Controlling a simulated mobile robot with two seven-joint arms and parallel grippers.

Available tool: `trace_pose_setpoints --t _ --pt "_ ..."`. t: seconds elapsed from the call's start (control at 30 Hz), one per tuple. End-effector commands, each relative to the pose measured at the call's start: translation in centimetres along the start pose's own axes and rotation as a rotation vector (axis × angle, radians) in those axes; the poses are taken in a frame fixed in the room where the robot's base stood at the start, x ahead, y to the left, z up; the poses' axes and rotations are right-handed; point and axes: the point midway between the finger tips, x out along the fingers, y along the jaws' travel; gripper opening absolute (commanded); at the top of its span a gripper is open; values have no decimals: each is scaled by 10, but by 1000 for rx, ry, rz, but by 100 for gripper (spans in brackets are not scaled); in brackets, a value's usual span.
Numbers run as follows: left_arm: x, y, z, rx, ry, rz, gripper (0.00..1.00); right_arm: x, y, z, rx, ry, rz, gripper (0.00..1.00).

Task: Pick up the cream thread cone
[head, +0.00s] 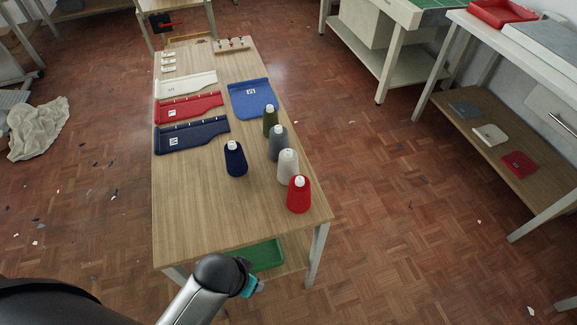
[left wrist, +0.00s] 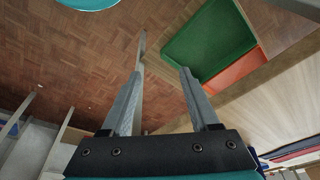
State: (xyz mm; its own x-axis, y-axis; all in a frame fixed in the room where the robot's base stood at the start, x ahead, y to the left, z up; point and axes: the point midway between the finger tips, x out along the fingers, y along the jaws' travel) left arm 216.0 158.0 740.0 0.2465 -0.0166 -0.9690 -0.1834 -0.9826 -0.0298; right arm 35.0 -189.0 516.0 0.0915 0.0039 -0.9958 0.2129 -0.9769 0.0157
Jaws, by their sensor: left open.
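The cream thread cone (head: 287,167) stands upright on the wooden table (head: 200,215), towards its right edge. It is between the grey cone (head: 278,145) behind and the red cone (head: 299,197) in front. My left arm comes in at the bottom of the head view, and its wrist is in front of the table's near edge, well short of the cones. My left gripper (left wrist: 161,74) is open and empty in the left wrist view, with a green tray and floor beyond its fingers. The cone is not visible there. My right gripper is not in view.
A navy cone (head: 235,160) stands left of the row, and an olive green cone (head: 270,122) at its back. Folded cloth pieces, including a red one (head: 189,107), lie farther back. A green tray (head: 262,256) is below the tabletop. The table's front left is clear.

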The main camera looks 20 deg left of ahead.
Motion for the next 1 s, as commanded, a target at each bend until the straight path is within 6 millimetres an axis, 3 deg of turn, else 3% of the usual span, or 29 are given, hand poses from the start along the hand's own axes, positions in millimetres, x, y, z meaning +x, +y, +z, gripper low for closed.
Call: trace_pose_setpoints --t 0.17,0.23,0.3,0.67,1.0 --pt "-60 -10 -26 95 63 -45 62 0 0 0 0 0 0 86" --pt "-84 -20 -40 234 109 -107 62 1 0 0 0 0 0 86" --pt "-95 -30 -53 400 145 -184 62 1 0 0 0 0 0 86" --pt "-117 -60 -121 1338 193 -664 62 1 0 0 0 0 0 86" --pt "-129 -40 -172 2245 -3 -1202 62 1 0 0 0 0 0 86"
